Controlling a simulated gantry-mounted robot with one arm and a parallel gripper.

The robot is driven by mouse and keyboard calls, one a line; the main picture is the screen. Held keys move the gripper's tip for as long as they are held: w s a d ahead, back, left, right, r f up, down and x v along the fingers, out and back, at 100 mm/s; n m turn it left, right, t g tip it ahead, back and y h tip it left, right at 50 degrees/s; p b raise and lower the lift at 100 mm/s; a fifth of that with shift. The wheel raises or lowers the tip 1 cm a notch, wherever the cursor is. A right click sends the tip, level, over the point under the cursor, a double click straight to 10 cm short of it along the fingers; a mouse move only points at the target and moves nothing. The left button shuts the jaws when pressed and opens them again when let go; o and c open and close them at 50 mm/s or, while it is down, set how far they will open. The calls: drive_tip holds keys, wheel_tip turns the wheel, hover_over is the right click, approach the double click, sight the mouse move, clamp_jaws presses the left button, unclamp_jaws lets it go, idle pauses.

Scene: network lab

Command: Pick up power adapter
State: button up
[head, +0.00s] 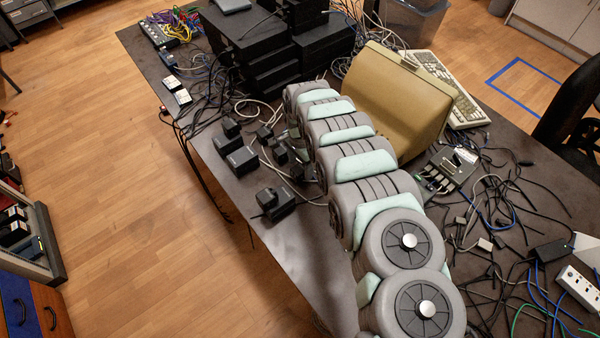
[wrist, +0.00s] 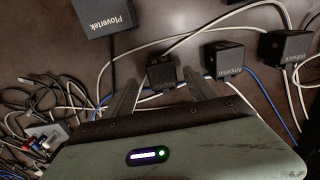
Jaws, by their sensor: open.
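Several black power adapters lie on the dark table; which one the task means cannot be told. A small black adapter (wrist: 162,72) appears between the fingertips; contact cannot be told. Another adapter (wrist: 224,58) is just right of the right finger, and a third (wrist: 285,46) is farther right.
A large black box marked Plovertek (wrist: 104,14) is at the wrist view's upper left. White cables (wrist: 150,48) run around the adapters. A beige case (head: 395,100) stands right of my arm; stacked black boxes (head: 270,55) stand at the back.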

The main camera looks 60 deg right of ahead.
sight(300, 168)
drive_tip(key=shift+w+d+f, duration=0.15)
drive_tip(key=shift+d+f, duration=0.05)
drive_tip(key=shift+f, duration=0.55)
drive_tip(key=shift+f+b, duration=0.6)
drive_tip(key=shift+f, duration=0.45)
drive_tip(key=shift+c, duration=0.2)
clamp_jaws()
